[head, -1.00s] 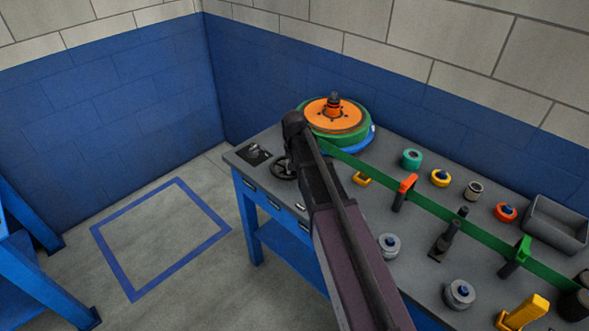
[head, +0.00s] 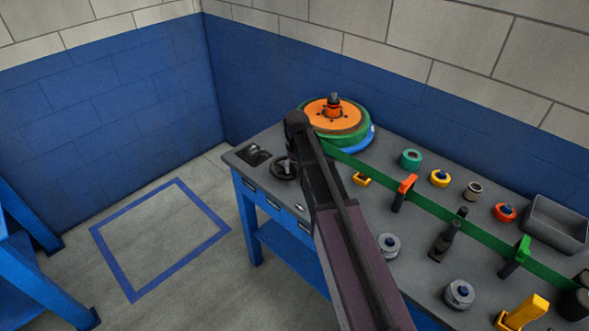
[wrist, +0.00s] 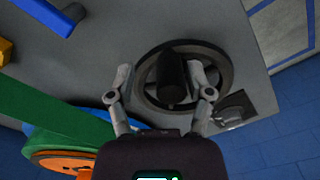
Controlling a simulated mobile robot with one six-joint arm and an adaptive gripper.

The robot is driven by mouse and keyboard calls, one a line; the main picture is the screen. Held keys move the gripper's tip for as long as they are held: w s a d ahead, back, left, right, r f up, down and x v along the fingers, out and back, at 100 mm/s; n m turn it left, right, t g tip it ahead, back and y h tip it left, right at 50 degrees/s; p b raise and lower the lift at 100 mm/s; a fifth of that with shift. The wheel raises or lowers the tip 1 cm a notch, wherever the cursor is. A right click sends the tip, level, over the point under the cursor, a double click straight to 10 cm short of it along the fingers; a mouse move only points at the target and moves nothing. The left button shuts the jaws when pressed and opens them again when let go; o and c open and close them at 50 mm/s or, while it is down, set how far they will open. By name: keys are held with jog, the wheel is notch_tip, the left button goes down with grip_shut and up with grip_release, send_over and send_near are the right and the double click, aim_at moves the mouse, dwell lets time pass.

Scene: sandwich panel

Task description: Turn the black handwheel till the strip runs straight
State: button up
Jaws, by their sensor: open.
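The black handwheel (head: 284,167) lies at the left end of the grey bench, below the orange reel (head: 322,113). In the wrist view the handwheel (wrist: 221,67) fills the centre, with its black upright grip (wrist: 172,82) toward the camera. My gripper (wrist: 160,72) is open over the wheel, one finger on each side of the grip. A gap shows on the left; the right finger looks close, and contact cannot be told. In the head view my arm hides the gripper. The green strip (head: 351,160) runs from the reel down to the right, past an orange-topped post (head: 406,186) and a green-topped post (head: 522,249).
A black fitting (head: 254,154) sits left of the wheel near the bench corner. Several small spools, a grey bin (head: 555,224) and a yellow block (head: 524,312) stand on the bench at right. The floor left of the bench is clear, with a blue outlined square (head: 160,240).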

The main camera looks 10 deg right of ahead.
jog(key=n, duration=0.2)
jog(key=w+d+n, duration=0.1)
jog(key=shift+d+n, duration=0.25)
jog(key=shift+n, duration=0.15)
jog(key=n, duration=0.1)
jog(key=w+d+n, duration=0.1)
jog(key=n, duration=0.1)
jog(key=shift+w, duration=0.1)
jog(key=shift+w+r, duration=0.1)
jog(key=shift+r, duration=0.15)
notch_tip(320, 180, up, 14)
jog(key=p, duration=1.4)
jog(key=s+f+m+b, duration=0.3)
jog(key=s+f+b, duration=0.4)
jog(key=s, duration=0.4)
jog(key=s+f+m+b, duration=0.3)
jog(key=s+f+b, duration=0.4)
jog(key=s, duration=0.5)
jog(key=shift+a+f, duration=0.25)
jog(key=shift+f, duration=0.05)
jog(key=shift+r, duration=0.1)
